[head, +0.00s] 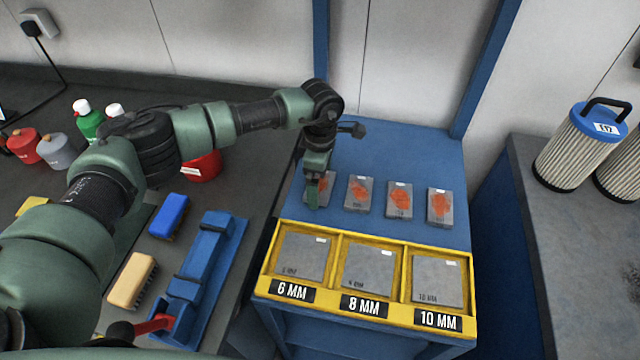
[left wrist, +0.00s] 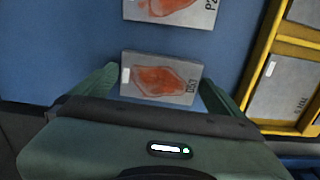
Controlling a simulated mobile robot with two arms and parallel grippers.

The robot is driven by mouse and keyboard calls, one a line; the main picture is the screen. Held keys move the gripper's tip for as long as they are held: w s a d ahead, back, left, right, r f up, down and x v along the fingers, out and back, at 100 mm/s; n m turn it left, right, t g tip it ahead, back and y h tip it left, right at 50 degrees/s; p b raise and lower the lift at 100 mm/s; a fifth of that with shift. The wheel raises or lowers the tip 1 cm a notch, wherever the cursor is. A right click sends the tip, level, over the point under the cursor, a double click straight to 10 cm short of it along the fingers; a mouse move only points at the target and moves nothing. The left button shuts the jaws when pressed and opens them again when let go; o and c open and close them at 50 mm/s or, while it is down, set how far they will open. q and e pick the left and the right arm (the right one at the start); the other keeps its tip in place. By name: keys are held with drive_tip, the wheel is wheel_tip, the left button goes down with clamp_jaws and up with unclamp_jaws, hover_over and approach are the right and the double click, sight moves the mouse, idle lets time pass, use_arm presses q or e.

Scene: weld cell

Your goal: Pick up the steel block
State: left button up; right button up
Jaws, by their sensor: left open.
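Several grey steel blocks with orange-red patches lie in a row on the blue bench top. The leftmost steel block (head: 326,187) is partly hidden by my left gripper (head: 314,192), which points down over it. In the left wrist view this block (left wrist: 163,78) shows a white tag, an orange patch and dark marking. It lies between the two spread green fingers of my left gripper (left wrist: 158,76), one past each short end. The gripper is open and holds nothing. I cannot tell how far above the bench its fingertips are. My right gripper is not in view.
The neighbouring block (head: 359,193) lies close to the right. A yellow tray (head: 337,270) with grey plates, labelled 6 MM, 8 MM and 10 MM, stands in front. A blue post (head: 321,45) rises behind. A blue vise-like fixture (head: 205,265) and brushes lie on the dark left bench.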

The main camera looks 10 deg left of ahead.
use_arm(q)
drive_tip(key=c, duration=1.8)
drive_tip(key=shift+w+r, duration=0.1)
